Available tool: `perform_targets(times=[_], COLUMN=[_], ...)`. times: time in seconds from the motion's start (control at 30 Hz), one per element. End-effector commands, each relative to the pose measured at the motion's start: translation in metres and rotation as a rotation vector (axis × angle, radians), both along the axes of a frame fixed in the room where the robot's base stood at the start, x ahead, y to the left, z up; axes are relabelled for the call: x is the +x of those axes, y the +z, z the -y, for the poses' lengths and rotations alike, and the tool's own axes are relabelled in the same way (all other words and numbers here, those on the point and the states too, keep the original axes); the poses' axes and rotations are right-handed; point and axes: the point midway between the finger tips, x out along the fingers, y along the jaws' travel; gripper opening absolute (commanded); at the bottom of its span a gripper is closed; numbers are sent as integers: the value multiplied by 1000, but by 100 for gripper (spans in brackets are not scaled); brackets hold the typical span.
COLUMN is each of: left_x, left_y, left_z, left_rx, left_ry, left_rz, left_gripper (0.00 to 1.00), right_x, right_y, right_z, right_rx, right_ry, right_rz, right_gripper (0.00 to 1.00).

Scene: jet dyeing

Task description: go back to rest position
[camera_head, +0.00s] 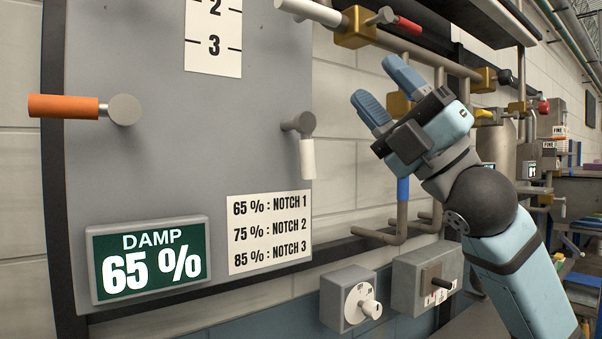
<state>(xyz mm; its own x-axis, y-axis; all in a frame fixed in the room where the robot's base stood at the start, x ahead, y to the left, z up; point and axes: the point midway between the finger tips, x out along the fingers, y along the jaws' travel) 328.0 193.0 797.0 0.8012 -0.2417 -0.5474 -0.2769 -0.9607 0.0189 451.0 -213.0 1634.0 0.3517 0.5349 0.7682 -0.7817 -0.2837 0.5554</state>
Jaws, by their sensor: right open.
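My right gripper (386,92) is raised at the upper right of the head view, in front of the pipes. Its two blue fingers are spread apart with nothing between them. My right arm comes up from the lower right corner. The gripper appears apart from the grey panel and its levers. My left gripper is not in the head view.
A grey panel (170,175) carries an orange-handled lever (65,106), a white-handled lever (307,157), a notch sign (269,231) and a display (150,260) reading DAMP 65 %. Below are a dial box (340,297) and a switch box (412,281). Pipes with valves (357,28) run behind my gripper.

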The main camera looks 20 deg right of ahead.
Motion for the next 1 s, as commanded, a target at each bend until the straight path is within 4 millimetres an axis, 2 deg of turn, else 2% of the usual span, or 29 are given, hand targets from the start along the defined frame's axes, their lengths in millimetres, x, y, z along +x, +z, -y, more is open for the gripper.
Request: perform_targets(times=[0.13, 0.27, 0.37, 0.43, 0.53, 0.63, 0.73, 0.83, 0.9, 0.97, 1.0], left_x=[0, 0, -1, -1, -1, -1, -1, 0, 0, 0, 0], left_y=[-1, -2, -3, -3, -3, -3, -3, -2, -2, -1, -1], left_z=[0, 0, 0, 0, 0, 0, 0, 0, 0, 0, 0], left_rx=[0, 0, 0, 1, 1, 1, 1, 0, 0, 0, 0], left_ry=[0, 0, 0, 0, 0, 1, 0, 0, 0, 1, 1], left_rz=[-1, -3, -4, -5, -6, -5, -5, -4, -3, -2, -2], left_gripper=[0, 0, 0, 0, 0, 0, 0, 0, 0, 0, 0], right_x=[7, 34, 63, 80, 94, 100, 96, 80, 63, 45, 30], right_y=[-9, -51, -107, -152, -214, -281, -351, -420, -467, -505, -530], right_z=[0, -1, 0, 2, 5, 9, 14, 19, 23, 26, 29], right_rx=[9, 54, 119, 175, 257, 350, 453, 567, 651, 726, 778], right_ry=[4, 17, 25, 28, 23, 5, -25, -70, -113, -156, -190], right_rz=[-36, -199, -406, -563, -771, -981, -1195, -1405, -1547, -1665, -1741], right_gripper=[47, 47, 47, 47, 47, 47, 47, 47, 47, 47, 47])
